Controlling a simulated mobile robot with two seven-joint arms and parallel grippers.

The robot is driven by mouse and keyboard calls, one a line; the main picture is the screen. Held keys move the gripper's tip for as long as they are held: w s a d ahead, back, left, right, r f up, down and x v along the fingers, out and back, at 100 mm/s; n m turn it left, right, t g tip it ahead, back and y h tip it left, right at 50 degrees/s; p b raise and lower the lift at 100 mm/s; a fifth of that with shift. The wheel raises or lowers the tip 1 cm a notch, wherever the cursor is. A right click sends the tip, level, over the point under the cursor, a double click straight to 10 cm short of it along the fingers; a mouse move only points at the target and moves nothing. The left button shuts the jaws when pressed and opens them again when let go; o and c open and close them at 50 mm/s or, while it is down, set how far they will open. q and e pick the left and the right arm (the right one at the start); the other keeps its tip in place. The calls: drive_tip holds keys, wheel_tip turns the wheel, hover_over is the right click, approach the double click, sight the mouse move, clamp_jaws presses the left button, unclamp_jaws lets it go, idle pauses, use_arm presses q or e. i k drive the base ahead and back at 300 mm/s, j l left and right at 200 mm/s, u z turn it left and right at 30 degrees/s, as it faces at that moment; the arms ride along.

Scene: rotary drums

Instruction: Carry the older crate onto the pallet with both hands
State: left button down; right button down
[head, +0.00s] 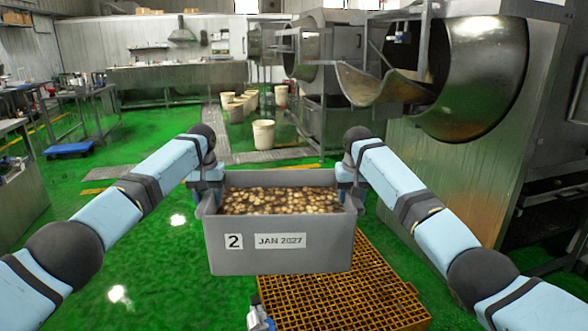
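A grey crate (283,256) full of round brown pieces is level between my two hands, with a label reading "2" and "JAN 2027". It is the only crate of this kind in view, so I cannot compare dates. My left gripper (210,192) is at its left end and my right gripper (349,190) at its right end, both seemingly shut on the end walls; the fingertips are mostly hidden. The orange-yellow grid pallet (358,297) lies below and to the right. The crate appears held above, covering its far left part and overhanging green floor on the left.
A small blue and white object (260,316) shows at the pallet's front left. Large steel drums (475,78) stand at the right. A cream bucket (263,136) and several others stand behind. A blue dolly (69,149) is at the left. Green floor left of the crate is clear.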

sight(325, 307)
drive_tip(key=i+l, duration=0.8)
drive_tip(key=l, duration=0.15)
